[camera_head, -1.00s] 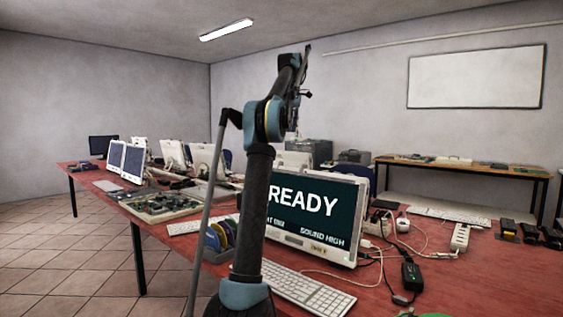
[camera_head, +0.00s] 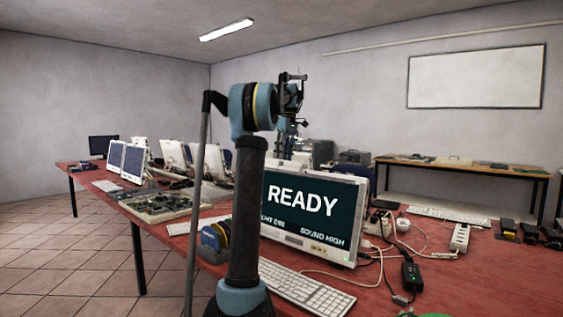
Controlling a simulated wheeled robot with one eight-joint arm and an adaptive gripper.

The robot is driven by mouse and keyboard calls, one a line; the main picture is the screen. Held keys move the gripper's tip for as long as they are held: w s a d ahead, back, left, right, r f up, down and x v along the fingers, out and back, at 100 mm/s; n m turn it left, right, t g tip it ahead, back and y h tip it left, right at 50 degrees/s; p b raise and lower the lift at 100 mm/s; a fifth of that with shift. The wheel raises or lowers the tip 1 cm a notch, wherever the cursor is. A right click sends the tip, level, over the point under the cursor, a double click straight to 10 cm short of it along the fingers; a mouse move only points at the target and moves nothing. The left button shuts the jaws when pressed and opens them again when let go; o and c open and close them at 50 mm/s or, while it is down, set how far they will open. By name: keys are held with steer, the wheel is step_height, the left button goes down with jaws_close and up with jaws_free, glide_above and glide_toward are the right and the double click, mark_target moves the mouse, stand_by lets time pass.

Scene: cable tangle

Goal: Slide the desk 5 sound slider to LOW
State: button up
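The monitor (camera_head: 312,205) on the near red table shows READY, with SOUND HIGH (camera_head: 322,239) at the lower right of its screen. A second line at the lower left is partly hidden by my arm. The monitor's lower bezel (camera_head: 300,243) carries small light-coloured parts; which one is the sound slider is too small to tell. The number 5 cannot be read. My arm rises in front of the monitor's left edge and bends over above it. The far end of my arm (camera_head: 289,135) is above and behind the monitor's top edge; its fingers cannot be made out.
A white keyboard (camera_head: 305,288) lies before the monitor. Cables, a black adapter (camera_head: 411,276) and a white power strip (camera_head: 460,238) lie to the right. A holder with coloured discs (camera_head: 214,240) is left of my arm. More monitors stand farther back along the table (camera_head: 500,290).

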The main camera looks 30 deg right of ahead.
steer(key=shift+x, duration=1.1)
steer(key=shift+c, duration=0.3)
jaws_close()
steer(key=shift+w+a, duration=0.25)
steer(key=shift+w, duration=0.45)
steer(key=shift+w+a, duration=0.3)
steer(key=shift+w, duration=0.35)
steer(key=shift+w+a, duration=0.25)
steer(key=shift+w, duration=0.45)
steer(key=shift+o, duration=0.3)
jaws_free()
steer(key=v, duration=1.1)
steer(key=shift+r, duration=0.4)
steer(key=shift+d, duration=0.1)
